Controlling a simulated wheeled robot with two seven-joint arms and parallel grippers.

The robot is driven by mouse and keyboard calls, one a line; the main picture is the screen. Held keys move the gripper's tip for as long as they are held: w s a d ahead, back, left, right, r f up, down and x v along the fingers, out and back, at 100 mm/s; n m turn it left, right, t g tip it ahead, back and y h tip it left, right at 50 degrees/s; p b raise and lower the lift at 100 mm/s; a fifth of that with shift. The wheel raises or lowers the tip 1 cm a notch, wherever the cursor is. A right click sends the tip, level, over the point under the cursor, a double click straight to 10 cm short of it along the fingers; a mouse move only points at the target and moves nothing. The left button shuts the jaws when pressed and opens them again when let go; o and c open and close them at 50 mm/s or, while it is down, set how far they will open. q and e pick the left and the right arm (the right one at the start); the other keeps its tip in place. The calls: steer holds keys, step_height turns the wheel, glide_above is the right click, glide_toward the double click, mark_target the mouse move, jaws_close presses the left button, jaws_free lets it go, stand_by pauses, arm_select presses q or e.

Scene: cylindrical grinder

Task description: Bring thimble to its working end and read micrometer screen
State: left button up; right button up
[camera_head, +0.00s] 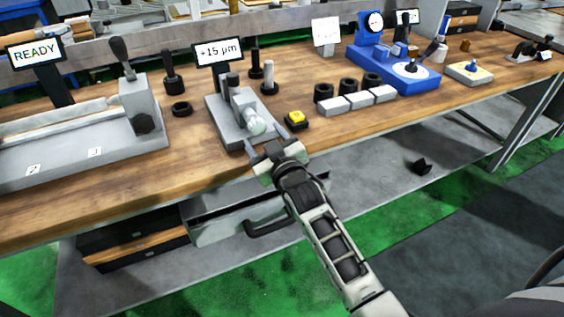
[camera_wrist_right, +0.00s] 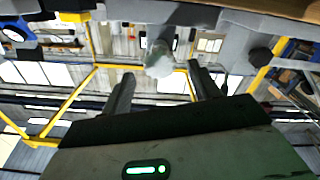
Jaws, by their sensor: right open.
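The micrometer (camera_head: 226,122) is a grey fixture on the wooden bench, left of the middle in the head view. Its screen (camera_head: 219,51) stands behind it and reads +15 µm. The pale round thimble (camera_head: 256,126) points toward the bench's front edge; it also shows in the right wrist view (camera_wrist_right: 159,60). My right gripper (camera_head: 268,150) is open just in front of the thimble. In the wrist view its two fingers (camera_wrist_right: 163,84) stand apart, with the thimble seen between and beyond them, and nothing held. My left gripper is not in view.
A yellow button (camera_head: 297,117) sits right of the thimble. Black rings with white blocks (camera_head: 358,101) and a blue gauge (camera_head: 395,70) stand farther right. A grey fixture (camera_head: 140,105) with a READY screen (camera_head: 35,53) is at left. A drawer handle (camera_head: 268,228) sticks out below the bench.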

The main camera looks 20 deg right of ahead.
steer(key=s, duration=1.1)
steer(key=shift+s+d, duration=0.2)
steer(key=shift+s, duration=0.1)
stand_by(0.4)
steer(key=s+a+f+g+y, duration=0.1)
steer(key=s+a+f+g, duration=0.1)
steer(key=s+f, duration=0.5)
steer(key=s+a+f+m+g+y, duration=0.1)
steer(key=s+a+f+g, duration=0.1)
steer(key=s+f+g, duration=0.3)
steer(key=s+f, duration=0.3)
steer(key=s, duration=0.1)
steer(key=shift+a+g+y, duration=0.25)
steer(key=shift+g+y, duration=0.05)
stand_by(1.4)
